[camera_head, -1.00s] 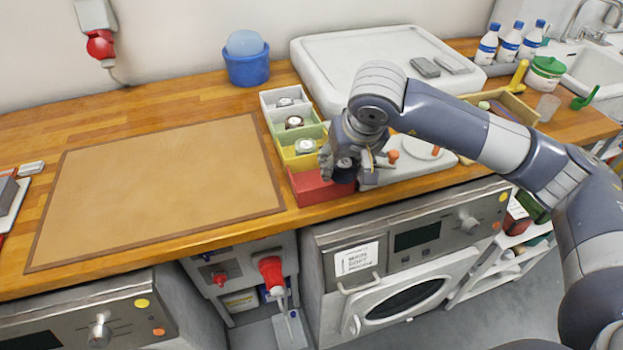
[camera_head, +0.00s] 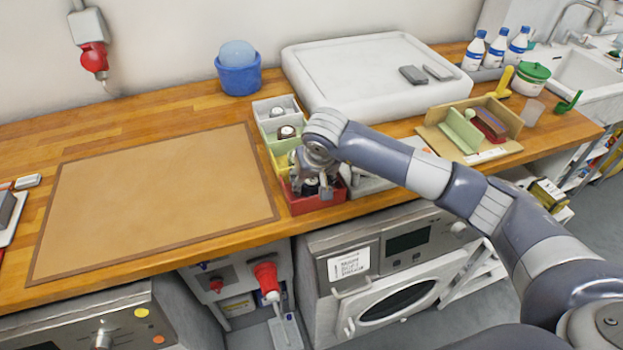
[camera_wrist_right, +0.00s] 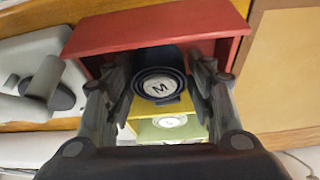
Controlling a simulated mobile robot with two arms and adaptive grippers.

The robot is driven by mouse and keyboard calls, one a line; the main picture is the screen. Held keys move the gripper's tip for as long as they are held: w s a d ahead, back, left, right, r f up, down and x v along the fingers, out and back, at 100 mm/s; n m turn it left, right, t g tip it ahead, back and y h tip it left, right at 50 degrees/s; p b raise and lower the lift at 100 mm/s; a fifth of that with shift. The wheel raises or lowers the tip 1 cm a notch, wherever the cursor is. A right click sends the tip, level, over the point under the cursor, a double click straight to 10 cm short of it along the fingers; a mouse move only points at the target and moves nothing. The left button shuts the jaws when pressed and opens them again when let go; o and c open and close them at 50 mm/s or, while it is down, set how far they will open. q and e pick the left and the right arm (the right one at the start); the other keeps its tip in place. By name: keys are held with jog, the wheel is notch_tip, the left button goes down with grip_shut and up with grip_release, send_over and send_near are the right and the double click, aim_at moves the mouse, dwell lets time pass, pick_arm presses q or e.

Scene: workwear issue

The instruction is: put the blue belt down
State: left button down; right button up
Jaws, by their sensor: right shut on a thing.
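The blue belt is a dark rolled coil with a white label marked M, seen between the fingers in the right wrist view (camera_wrist_right: 160,85). My right gripper (camera_head: 312,184) is shut on it, with one finger on each side. It is over the red compartment (camera_head: 316,207) at the near end of a row of coloured compartments. The red wall (camera_wrist_right: 150,35) shows behind the belt in the wrist view. Whether the belt touches the compartment floor is hidden. My left gripper is not in view.
Rolled items with pale labels sit in the compartments behind. A brown mat (camera_head: 150,205) lies bare at left. A white basin-like tray (camera_head: 350,65) and a blue tub (camera_head: 239,75) stand behind. A wooden organiser (camera_head: 500,150) stands at right.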

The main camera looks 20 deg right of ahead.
jog(key=shift+f, duration=0.3)
jog(key=shift+f, duration=0.15)
jog(key=o, duration=0.9)
jog(key=shift+c, duration=0.2)
